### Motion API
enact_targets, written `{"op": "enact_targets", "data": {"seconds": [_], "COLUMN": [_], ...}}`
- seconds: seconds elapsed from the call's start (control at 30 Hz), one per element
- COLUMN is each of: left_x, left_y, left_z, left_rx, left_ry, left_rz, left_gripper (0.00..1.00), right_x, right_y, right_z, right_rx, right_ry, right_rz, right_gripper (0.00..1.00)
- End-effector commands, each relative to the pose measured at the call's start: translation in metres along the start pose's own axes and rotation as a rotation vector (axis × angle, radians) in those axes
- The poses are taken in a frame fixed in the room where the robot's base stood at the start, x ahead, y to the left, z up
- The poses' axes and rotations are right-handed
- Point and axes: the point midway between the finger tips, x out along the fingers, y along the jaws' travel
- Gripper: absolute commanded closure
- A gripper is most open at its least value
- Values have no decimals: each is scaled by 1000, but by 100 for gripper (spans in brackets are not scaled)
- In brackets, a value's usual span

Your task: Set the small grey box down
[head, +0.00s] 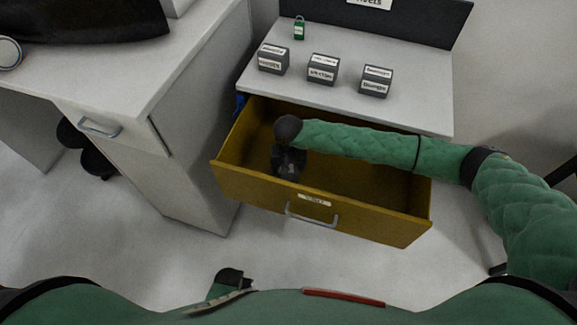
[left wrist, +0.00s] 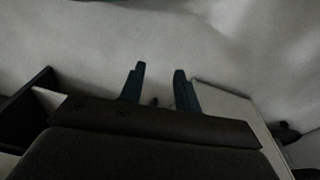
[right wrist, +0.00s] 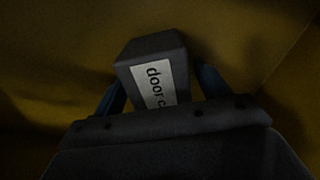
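The small grey box (right wrist: 155,72) shows in the right wrist view with a white label reading "door c…", the rest hidden by the gripper. It sits between the blue fingers of my right gripper (right wrist: 160,90), which is shut on it. In the head view my right gripper (head: 289,160) reaches down into the left part of the open yellow drawer (head: 370,222). I cannot tell whether the box touches the drawer floor. My left gripper (left wrist: 157,85) is empty, its fingers apart. It hangs low near my body, over the floor.
Three dark labelled boxes (head: 272,60), (head: 323,69), (head: 376,82) stand on the white desk top (head: 420,115) above the drawer. A white cabinet (head: 190,150) stands left of the drawer. The drawer's right part looks empty.

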Motion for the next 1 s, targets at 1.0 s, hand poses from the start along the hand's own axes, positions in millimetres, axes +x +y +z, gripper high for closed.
{"op": "enact_targets", "data": {"seconds": [1.0], "left_x": [-32], "left_y": [7], "left_z": [-8], "left_rx": [-2], "left_ry": [-11], "left_rz": [10], "left_gripper": [68], "right_x": [-53], "right_y": [0], "right_z": [-1], "right_rx": [-1], "right_ry": [3], "right_rz": [0], "right_gripper": [26]}}
